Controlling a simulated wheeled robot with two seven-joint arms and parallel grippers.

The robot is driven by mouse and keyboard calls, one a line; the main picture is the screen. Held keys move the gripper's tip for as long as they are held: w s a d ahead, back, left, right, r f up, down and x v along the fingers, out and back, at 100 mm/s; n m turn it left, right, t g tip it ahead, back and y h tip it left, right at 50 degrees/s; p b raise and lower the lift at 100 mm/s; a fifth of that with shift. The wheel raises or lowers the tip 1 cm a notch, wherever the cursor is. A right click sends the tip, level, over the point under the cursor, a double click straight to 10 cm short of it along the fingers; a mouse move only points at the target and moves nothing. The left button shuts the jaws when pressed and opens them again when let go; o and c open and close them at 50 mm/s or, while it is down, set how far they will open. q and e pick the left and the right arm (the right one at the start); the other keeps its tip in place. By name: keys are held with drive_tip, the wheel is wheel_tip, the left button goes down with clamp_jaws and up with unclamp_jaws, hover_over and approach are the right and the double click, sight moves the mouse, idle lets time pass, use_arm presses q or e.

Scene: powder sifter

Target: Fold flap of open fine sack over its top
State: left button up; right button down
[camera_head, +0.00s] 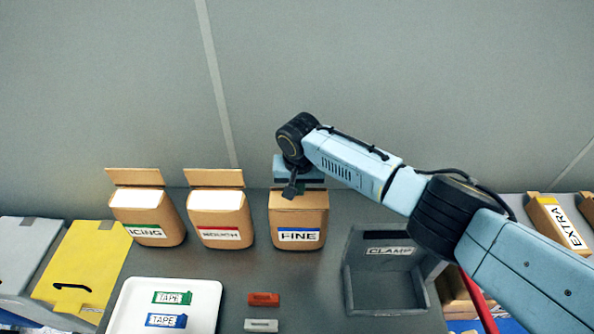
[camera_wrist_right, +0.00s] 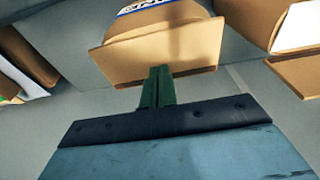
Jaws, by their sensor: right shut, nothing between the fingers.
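The fine sack (camera_head: 298,238) stands upright on the table, a brown sack with a blue-edged FINE label. Its top (camera_head: 312,199) looks brown, with no white contents showing, so its flap appears to lie over the opening. In the right wrist view a brown panel (camera_wrist_right: 190,50), apparently this flap, fills the top, with part of the label beyond it. My right gripper (camera_head: 290,190) is over the sack's top, shut and empty. Its dark green fingertips (camera_wrist_right: 160,72) meet the panel's near edge; I cannot tell whether they touch. The gripper hides the top's back edge. My left gripper is not in view.
The icing sack (camera_head: 153,218) and rough sack (camera_head: 220,228) stand left with raised flaps and white tops. A grey clamp holder (camera_head: 390,300) is right. A white tray (camera_head: 207,295) holds tape pieces; red (camera_head: 263,299) and white (camera_head: 261,325) blocks lie in front.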

drive_tip(key=shift+r+p, duration=1.2)
drive_tip(key=shift+p, duration=0.15)
drive_tip(key=shift+r+p, duration=0.3)
drive_tip(key=shift+r, duration=3)
